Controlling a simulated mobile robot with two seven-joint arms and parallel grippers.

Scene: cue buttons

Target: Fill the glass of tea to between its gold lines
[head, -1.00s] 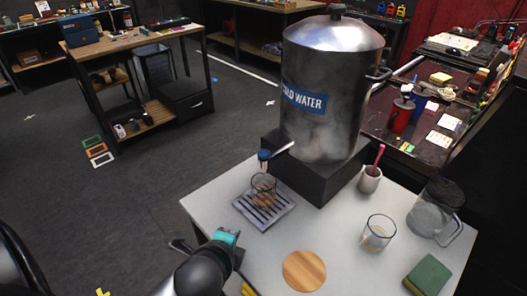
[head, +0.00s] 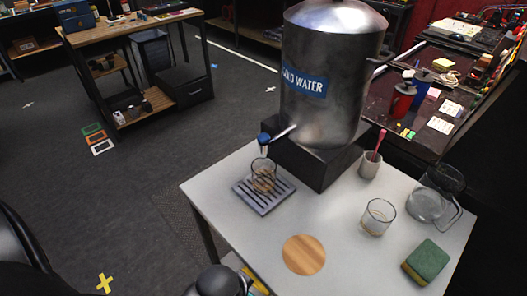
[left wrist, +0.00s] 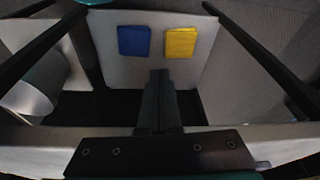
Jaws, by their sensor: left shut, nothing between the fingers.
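A clear glass (head: 264,175) stands on the slatted drip tray (head: 248,200) below the tap of the metal urn (head: 330,75), which is labelled cold water. Some amber shows low in this glass; the gold lines are too small to make out. The tap (head: 264,141) has a blue part at its end. A second glass (head: 378,217), with a faint amber band low down, stands to the right. My left gripper (left wrist: 160,85) shows shut and empty in the left wrist view, before a pale surface with blue and yellow patches. My right gripper is not in view.
On the white table (head: 225,235) are a round wooden coaster (head: 304,255), a green and yellow sponge (head: 428,262), a cup with a red-handled tool (head: 370,166), and a clear jug (head: 428,205). The table's middle is clear. A blue patch (left wrist: 134,41) and a yellow patch (left wrist: 180,44) lie close together.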

